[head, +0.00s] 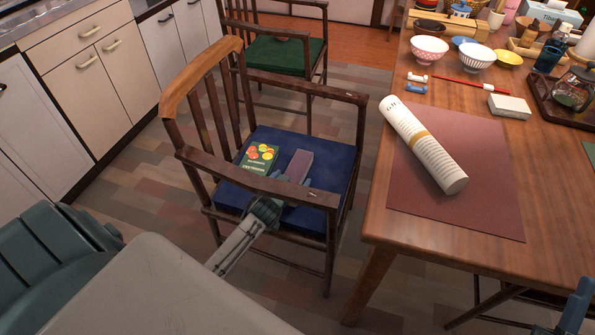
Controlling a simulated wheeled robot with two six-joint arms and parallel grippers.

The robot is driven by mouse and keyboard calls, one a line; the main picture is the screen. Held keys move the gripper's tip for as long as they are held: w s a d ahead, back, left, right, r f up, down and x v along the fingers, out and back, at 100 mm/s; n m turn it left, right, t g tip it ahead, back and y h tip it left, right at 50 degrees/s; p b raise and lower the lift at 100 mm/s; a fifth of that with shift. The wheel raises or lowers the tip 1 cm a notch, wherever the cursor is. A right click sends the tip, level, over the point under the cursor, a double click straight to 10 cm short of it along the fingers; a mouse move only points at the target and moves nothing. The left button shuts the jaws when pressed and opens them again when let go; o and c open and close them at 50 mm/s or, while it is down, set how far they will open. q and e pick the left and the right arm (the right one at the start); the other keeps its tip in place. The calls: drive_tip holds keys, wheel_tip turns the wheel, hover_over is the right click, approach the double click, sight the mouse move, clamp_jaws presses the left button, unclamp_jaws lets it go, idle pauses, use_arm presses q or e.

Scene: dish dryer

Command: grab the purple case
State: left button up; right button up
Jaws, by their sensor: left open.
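The purple case (299,166) is a small flat-sided box on the blue seat cushion (330,172) of the wooden armchair. It lies beside a green box or booklet with red and yellow fruit pictures (259,158). My left gripper (290,187) is open at the near end of the case, close to the chair's near armrest. Its fingers partly cover the case's lower end, and I cannot tell whether they touch it. My right gripper is not clearly seen; only a bluish part of me shows at the lower right edge.
The armrest (250,180) and slatted backrest border the seat. A wooden table (380,222) stands to the right with a rolled paper (424,146) on a reddish mat (480,210), bowls and other tableware. A second chair with a green cushion (285,53) is behind. Cabinets (85,80) line the left.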

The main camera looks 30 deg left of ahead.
use_arm(q)
drive_tip(key=shift+c, duration=0.2)
drive_tip(key=c, duration=1.1)
drive_tip(key=shift+o, duration=0.2)
drive_tip(key=shift+r, duration=0.1)
